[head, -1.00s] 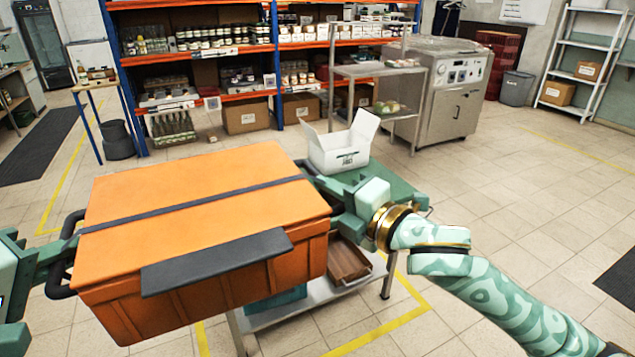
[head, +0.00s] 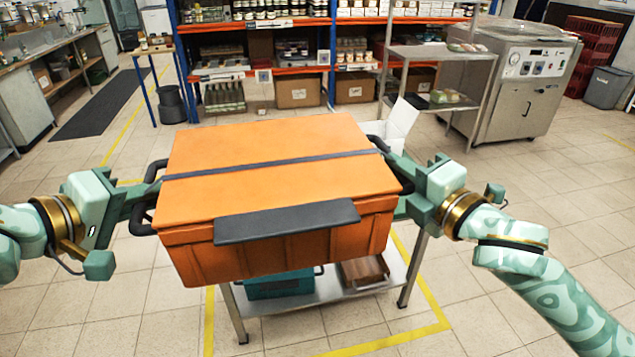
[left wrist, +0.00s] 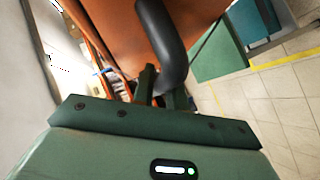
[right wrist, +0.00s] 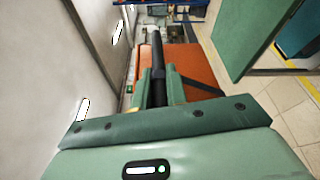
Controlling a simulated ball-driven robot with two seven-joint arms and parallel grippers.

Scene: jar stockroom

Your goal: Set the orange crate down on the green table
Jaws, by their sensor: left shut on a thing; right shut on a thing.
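The orange crate (head: 270,165), lidded with a dark strap and dark front flap, is held in mid-air at the centre of the head view. My left gripper (head: 138,197) is shut on its left dark handle (left wrist: 168,45). My right gripper (head: 402,192) is shut on the handle at its right side (right wrist: 158,55). The crate hides nearly all of the green table's top in the head view. The green table (right wrist: 255,38) shows lower than the crate in the right wrist view, apparently with a gap between them. The crate looks about level.
A white open box (head: 402,122) shows behind the crate's right side, partly hidden. The table's lower shelf (head: 330,290) holds a teal crate (head: 280,284) and a brown tray (head: 363,271). A metal rack (head: 437,52) and a steel machine (head: 520,85) stand behind right.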

